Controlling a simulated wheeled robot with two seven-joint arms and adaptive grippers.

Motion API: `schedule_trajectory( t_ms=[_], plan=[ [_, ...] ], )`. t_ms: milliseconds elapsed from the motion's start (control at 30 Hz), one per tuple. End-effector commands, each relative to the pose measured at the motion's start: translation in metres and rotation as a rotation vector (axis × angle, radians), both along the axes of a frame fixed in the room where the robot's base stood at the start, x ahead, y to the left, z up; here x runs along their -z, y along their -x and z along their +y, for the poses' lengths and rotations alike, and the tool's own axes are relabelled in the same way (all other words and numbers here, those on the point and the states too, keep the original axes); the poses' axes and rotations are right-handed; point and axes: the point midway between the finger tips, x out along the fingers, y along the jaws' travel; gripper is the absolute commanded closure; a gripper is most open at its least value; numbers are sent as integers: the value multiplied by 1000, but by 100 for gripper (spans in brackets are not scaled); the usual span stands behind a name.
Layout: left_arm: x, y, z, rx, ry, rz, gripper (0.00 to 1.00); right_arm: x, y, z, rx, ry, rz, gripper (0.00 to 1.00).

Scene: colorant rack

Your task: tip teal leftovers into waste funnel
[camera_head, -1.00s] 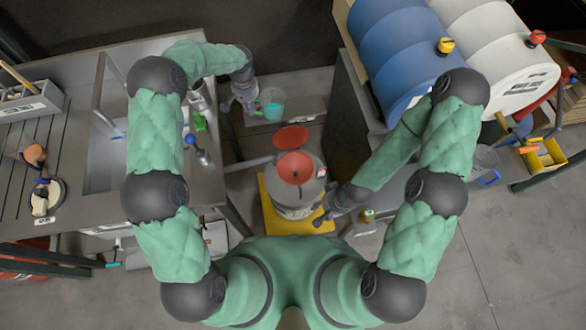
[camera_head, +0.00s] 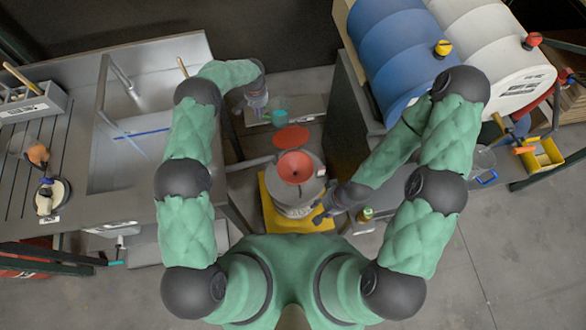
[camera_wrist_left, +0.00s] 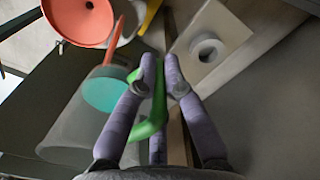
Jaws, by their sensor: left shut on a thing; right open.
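The cup with teal liquid (camera_head: 279,117) is near the top middle in the head view, above the funnel. In the left wrist view its see-through body (camera_wrist_left: 70,130) and teal contents (camera_wrist_left: 105,92) show left of the fingers. My left gripper (camera_head: 262,106) is shut on its green handle (camera_wrist_left: 152,118). The red funnel (camera_head: 296,167) sits on a grey can, below and right of the cup in the head view. It also shows at upper left in the left wrist view (camera_wrist_left: 78,20). My right gripper (camera_head: 325,213) is open beside the can.
A raised red lid (camera_head: 291,137) stands behind the funnel. The can stands on a yellow base (camera_head: 270,210). A sink counter (camera_head: 160,60) is on the left. Blue and white drums (camera_head: 400,60) are at upper right. Bare floor lies at lower right.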

Motion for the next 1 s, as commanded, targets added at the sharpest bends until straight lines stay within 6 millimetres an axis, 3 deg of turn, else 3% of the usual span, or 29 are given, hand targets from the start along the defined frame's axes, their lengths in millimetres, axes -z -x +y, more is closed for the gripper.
schedule_trajectory(
  t_ms=[233,533,700,867,1000],
  plan=[
    [-2,0,0,0,-1,-6,100,-3,0,0,0,0,0,58],
    [-8,6,-2,2,-32,-92,100,-31,0,0,0,0,0,58],
    [-4,11,-5,3,-62,-171,100,-35,0,0,0,0,0,58],
    [-10,16,-7,0,-92,-247,100,-24,0,0,0,0,0,58],
    [-11,20,-8,-2,-118,-308,100,4,0,0,0,0,1,58]
  ],
)
